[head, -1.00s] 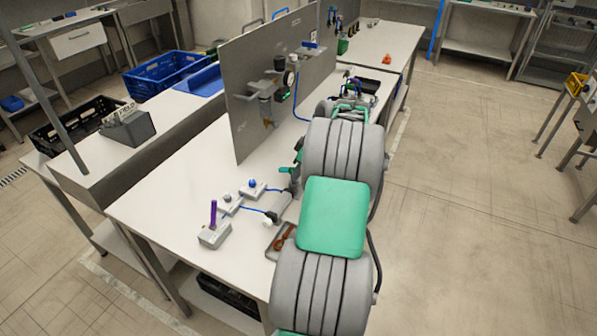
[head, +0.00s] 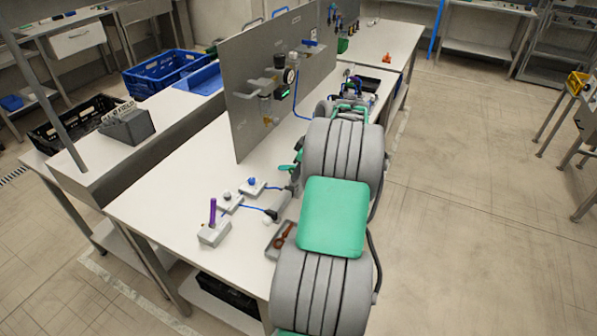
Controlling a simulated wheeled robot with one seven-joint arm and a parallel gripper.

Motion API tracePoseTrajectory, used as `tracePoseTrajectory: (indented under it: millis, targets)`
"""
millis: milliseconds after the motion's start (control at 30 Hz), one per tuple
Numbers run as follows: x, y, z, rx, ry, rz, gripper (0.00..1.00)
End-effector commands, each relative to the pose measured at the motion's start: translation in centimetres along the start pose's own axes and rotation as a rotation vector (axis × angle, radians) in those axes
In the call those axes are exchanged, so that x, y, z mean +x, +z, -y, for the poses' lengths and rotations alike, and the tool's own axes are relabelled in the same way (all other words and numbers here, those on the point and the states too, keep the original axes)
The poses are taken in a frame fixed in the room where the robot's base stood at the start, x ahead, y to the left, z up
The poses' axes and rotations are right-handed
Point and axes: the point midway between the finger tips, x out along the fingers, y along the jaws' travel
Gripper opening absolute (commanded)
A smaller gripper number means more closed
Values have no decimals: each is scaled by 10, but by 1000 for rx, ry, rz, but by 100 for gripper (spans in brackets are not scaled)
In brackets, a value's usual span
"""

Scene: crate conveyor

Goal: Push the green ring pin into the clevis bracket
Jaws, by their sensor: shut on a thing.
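My arm's large grey and green links fill the middle right and hide part of the bench behind them. Its far end is a cluttered patch of small green and grey parts, and I cannot make out the gripper's fingertips there. I cannot pick out the green ring pin or the clevis bracket. Small green parts (head: 290,168) show at the left side of my arm, in front of the panel's right end, but I cannot tell what they are.
A white bench (head: 165,190) runs under my arm. On it are a grey block with a purple post (head: 213,212), small grey boxes with blue cables (head: 252,187), and a small tray (head: 272,250) holding a brown part. An upright grey panel (head: 245,115) stands behind. The near left bench top is clear.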

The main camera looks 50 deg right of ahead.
Motion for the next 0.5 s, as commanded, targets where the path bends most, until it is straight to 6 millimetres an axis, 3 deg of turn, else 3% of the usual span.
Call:
tracePoseTrajectory:
  millis: [400,433,500]
  targets:
    - [5,2,0,0,0,0,0]
    - [5,2,0,0,0,0,11]
    - [5,2,0,0,0,0,16]
